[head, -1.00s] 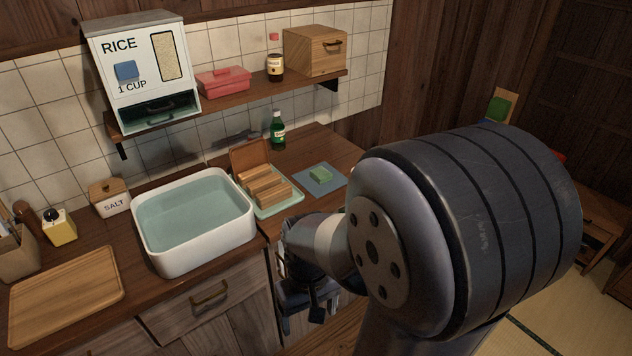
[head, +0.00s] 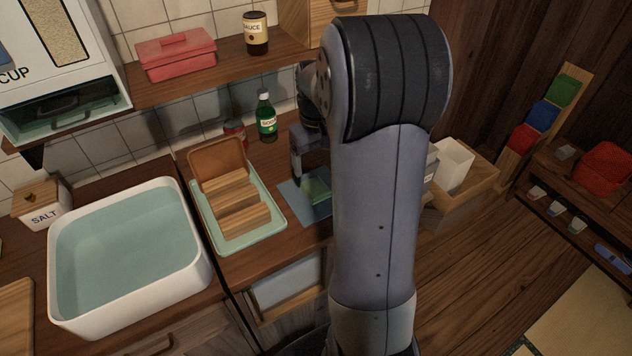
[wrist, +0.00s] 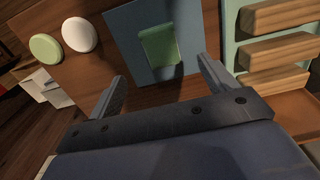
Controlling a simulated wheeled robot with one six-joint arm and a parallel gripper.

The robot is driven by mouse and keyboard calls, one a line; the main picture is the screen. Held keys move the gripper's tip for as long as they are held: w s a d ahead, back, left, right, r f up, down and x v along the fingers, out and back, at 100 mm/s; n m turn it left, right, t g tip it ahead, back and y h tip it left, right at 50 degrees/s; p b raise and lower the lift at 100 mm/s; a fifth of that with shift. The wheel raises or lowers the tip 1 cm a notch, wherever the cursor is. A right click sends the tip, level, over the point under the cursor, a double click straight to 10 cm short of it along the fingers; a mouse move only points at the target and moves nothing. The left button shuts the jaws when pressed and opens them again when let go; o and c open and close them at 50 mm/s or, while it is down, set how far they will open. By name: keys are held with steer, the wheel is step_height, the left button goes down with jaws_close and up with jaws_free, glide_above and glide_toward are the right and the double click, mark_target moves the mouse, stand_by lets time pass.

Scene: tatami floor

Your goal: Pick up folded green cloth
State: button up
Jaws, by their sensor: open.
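The folded green cloth (head: 316,188) lies on a flat blue mat (head: 291,198) on the wooden counter, right of the wooden rack. In the wrist view the green cloth (wrist: 160,46) lies ahead of my fingers, about midway between them, on the blue mat (wrist: 118,30). My gripper (wrist: 162,90) is open and empty, with its two fingers apart and the cloth beyond their tips. In the head view my gripper (head: 302,165) is over the back of the mat, and my arm hides part of the mat's right side.
A rack with wooden slats on a pale green tray (head: 277,222) stands left of the mat. A green bottle (head: 266,118) and a small red-lidded jar (head: 235,132) stand behind. A white basin (head: 70,300) is at left. Two round items, green (wrist: 45,47) and white (wrist: 79,34), lie beside the mat.

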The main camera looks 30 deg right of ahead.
mark_target(316, 187)
step_height(316, 187, down, 8)
steer(key=shift+s+f, duration=0.1)
steer(key=shift+f, duration=0.15)
steer(key=c, duration=1.1)
step_height(316, 187, up, 10)
steer(key=shift+r, duration=0.1)
steer(key=shift+c, duration=0.2)
